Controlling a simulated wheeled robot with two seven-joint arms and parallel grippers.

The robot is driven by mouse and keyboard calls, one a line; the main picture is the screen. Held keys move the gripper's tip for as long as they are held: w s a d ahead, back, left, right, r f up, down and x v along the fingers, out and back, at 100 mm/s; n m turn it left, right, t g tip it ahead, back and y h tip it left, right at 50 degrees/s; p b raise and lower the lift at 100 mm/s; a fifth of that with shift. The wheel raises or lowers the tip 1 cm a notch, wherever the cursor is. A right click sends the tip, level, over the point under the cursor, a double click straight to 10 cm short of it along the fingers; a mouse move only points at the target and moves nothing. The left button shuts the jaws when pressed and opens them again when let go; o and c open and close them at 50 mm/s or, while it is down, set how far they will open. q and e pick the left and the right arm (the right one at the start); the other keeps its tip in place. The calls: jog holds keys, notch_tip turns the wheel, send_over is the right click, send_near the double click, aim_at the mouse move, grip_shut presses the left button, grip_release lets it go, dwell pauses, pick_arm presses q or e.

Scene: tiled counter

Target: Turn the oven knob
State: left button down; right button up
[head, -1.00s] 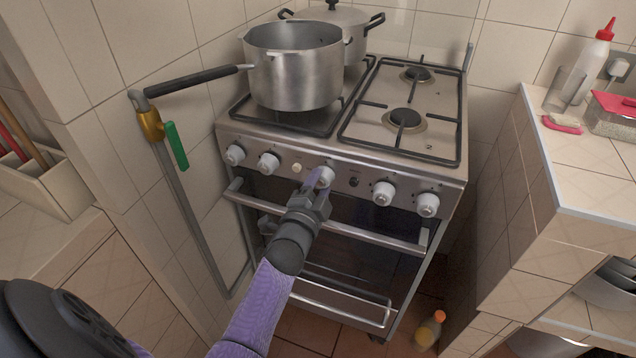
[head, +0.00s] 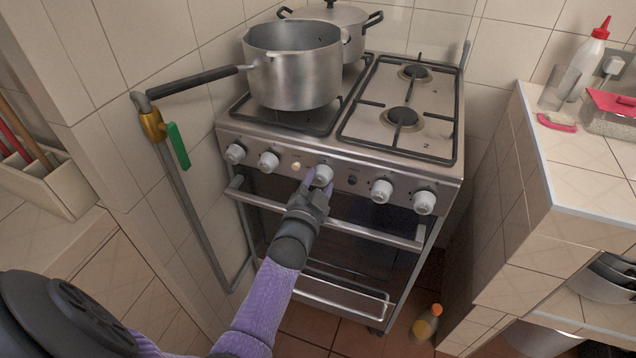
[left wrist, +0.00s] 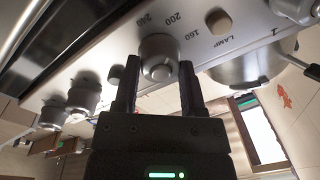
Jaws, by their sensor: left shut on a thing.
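The oven (head: 330,232) stands against the tiled wall with a row of white knobs along its front panel. The oven knob (head: 323,174) is the middle white one; in the left wrist view the same knob (left wrist: 159,60) sits beside the printed marks 240, 200 and 160. My left gripper (head: 317,184) reaches it from the front and below. In the left wrist view the fingers of this gripper (left wrist: 159,82) lie on either side of the knob, shut on it. My right gripper is not in view.
Other knobs (head: 381,191) sit on both sides along the panel. The oven door handle (head: 385,236) runs just below and behind my gripper. A steel pot (head: 296,75) stands on the hob, its long handle jutting left. A tiled counter (head: 575,160) bounds the right.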

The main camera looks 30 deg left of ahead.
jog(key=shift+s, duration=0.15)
pick_arm(q)
jog(key=c, duration=0.6)
grip_release()
jog(key=o, duration=0.5)
jog(key=shift+c, duration=0.2)
jog(key=shift+s+d, duration=0.1)
jog(key=shift+s, duration=0.3)
jog(key=p+v, duration=0.3)
jog(key=v, duration=0.6)
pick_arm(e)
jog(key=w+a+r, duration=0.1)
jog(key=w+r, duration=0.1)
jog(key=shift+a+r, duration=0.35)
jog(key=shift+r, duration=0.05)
